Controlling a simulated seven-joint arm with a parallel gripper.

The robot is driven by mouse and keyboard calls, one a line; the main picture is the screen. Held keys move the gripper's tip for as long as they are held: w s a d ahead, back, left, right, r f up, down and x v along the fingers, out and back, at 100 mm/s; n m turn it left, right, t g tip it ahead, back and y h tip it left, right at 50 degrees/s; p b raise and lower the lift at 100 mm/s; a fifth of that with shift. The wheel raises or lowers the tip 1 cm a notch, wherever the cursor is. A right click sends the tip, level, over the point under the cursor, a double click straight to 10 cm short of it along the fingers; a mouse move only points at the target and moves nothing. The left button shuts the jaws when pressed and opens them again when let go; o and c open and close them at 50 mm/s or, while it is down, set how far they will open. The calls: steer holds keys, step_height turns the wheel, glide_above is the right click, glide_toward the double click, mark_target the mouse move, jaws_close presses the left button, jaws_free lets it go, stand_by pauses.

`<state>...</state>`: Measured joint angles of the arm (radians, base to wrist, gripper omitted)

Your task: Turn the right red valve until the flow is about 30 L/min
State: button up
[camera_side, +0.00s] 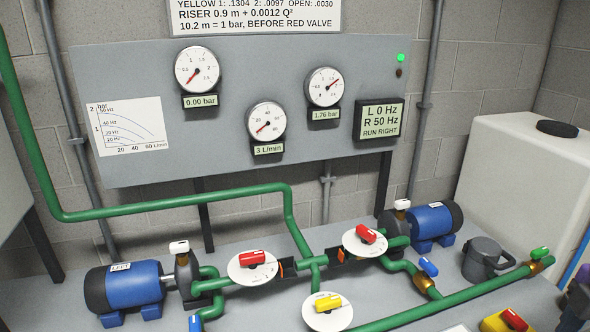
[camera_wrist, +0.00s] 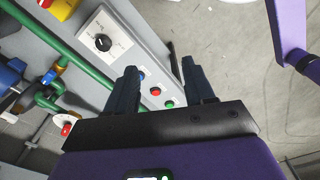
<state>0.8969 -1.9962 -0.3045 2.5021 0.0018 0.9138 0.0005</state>
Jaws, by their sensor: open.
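The right red valve (camera_side: 366,235) sits on a white round plate on the green pipe in the side view, its handle slanted. The flow gauge (camera_side: 267,120) on the grey board reads 3 L/min on its small display (camera_side: 268,148). The right pressure gauge (camera_side: 324,87) reads 1.76 bar and the left one (camera_side: 197,69) 0.00 bar. The run display (camera_side: 381,119) shows L 0 Hz, R 50 Hz, RUN RIGHT. My gripper (camera_wrist: 160,86) is open and empty in the wrist view, its two dark fingers apart above a control panel, away from the valve.
The left red valve (camera_side: 252,258) and yellow valve (camera_side: 328,303) are on neighbouring pipes. Blue pumps (camera_side: 435,220) stand at both ends. A grey can (camera_side: 484,262) stands at right. The control panel has a black knob (camera_wrist: 103,42) and a red button (camera_wrist: 155,91). Open floor (camera_wrist: 240,50) lies beyond.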

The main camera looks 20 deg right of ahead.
steer(key=w+a+f+m+t+y, duration=0.2)
steer(key=w+a+f+y, duration=0.15)
steer(key=w+a, duration=0.65)
steer(key=m+t, duration=0.8)
steer(key=t, duration=0.7)
glide_toward(358, 225)
steer(key=shift+y, duration=0.35)
steer(key=x, duration=0.6)
steer(key=f+x, duration=0.1)
steer(key=x, duration=0.2)
steer(key=shift+w+d, duration=0.15)
steer(key=shift+d, duration=0.25)
steer(key=shift+r+n, duration=0.1)
steer(key=shift+n, duration=0.2)
steer(key=c, duration=1)
